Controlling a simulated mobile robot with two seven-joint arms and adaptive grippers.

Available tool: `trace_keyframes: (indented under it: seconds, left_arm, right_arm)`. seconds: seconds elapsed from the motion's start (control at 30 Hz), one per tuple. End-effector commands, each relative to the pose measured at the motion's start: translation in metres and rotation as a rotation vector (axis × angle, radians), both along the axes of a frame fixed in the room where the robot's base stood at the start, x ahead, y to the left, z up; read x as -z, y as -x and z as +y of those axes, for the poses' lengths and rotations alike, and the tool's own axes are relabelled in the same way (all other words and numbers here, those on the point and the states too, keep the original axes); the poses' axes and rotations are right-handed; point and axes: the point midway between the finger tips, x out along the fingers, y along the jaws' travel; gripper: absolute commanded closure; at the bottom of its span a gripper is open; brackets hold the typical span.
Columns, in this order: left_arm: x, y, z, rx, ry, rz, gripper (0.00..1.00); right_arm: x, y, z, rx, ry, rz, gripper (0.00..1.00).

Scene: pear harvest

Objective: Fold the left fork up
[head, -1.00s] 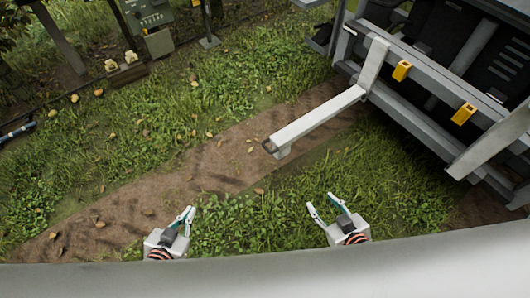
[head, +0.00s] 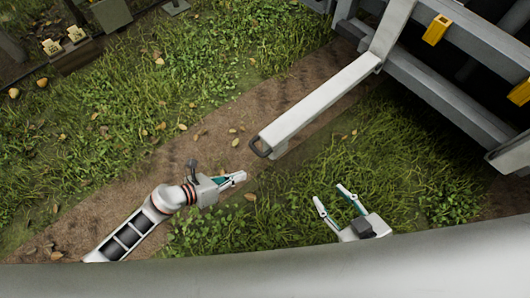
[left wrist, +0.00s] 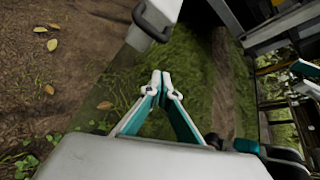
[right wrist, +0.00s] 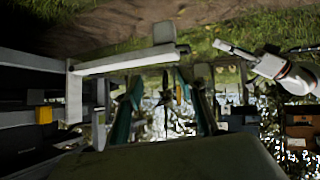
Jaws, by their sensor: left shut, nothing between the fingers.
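The left fork (head: 318,108) is a long pale bar sticking out from the machine over the dirt and grass. A dark handle loop (head: 261,147) sits at its free end. My left gripper (head: 240,177) is shut and empty, a little below and left of that end, apart from it. In the left wrist view the closed fingertips (left wrist: 160,80) point toward the handle (left wrist: 152,22) and fork end. My right gripper (head: 331,194) is open and empty over the grass, right of and below the fork end. The fork (right wrist: 125,62) also shows in the right wrist view.
The machine's grey frame (head: 450,102) with yellow brackets (head: 437,29) fills the upper right. Small yellow items (head: 51,46) stand at the upper left. Fallen leaves and fruit lie on the open grass and dirt path left of the fork.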

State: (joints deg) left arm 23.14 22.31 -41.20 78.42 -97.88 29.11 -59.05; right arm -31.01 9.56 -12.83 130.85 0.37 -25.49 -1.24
Motion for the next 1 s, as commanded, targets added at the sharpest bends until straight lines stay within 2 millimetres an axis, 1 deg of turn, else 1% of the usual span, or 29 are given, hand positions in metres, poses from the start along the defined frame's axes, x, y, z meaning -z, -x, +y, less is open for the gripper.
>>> trace_keyframes:
  seconds: [0.03, 0.17, 0.27, 0.47, 0.7, 0.73, 0.8, 0.9, 1.0]
  left_arm:
    - [0.012, 0.003, 0.002, 0.025, -0.026, -0.005, 1.0]
    - [0.019, -0.001, -0.002, 0.048, -0.048, -0.021, 1.0]
    - [0.026, -0.005, -0.012, 0.047, -0.045, -0.02, 1.0]
    - [0.05, -0.017, -0.042, 0.044, -0.043, -0.011, 1.0]
    - [0.074, -0.033, -0.077, 0.044, -0.043, -0.011, 1.0]
    - [0.057, -0.043, -0.072, 0.044, -0.047, -0.026, 1.0]
    - [0.04, -0.053, -0.071, 0.042, -0.046, -0.035, 1.0]
    - [0.03, -0.058, -0.07, 0.042, -0.046, -0.037, 1.0]
    - [0.027, -0.058, -0.07, 0.043, -0.045, -0.03, 1.0]
  right_arm:
    - [0.005, 0.002, 0.0, -0.001, -0.001, 0.009, 0.6]
    - [0.003, 0.001, 0.003, 0.0, -0.009, 0.004, 0.6]
    - [0.002, -0.001, 0.008, 0.0, -0.026, -0.003, 0.6]
    - [-0.001, -0.004, 0.022, 0.004, -0.077, -0.014, 0.6]
    - [-0.01, -0.01, 0.038, 0.013, -0.148, -0.036, 0.6]
    - [-0.027, -0.018, 0.038, 0.011, -0.146, -0.069, 0.6]
    - [-0.024, -0.018, 0.032, 0.008, -0.12, -0.064, 0.6]
    - [-0.017, -0.013, 0.027, 0.003, -0.095, -0.046, 0.6]
    - [-0.015, -0.01, 0.025, 0.0, -0.085, -0.041, 0.6]
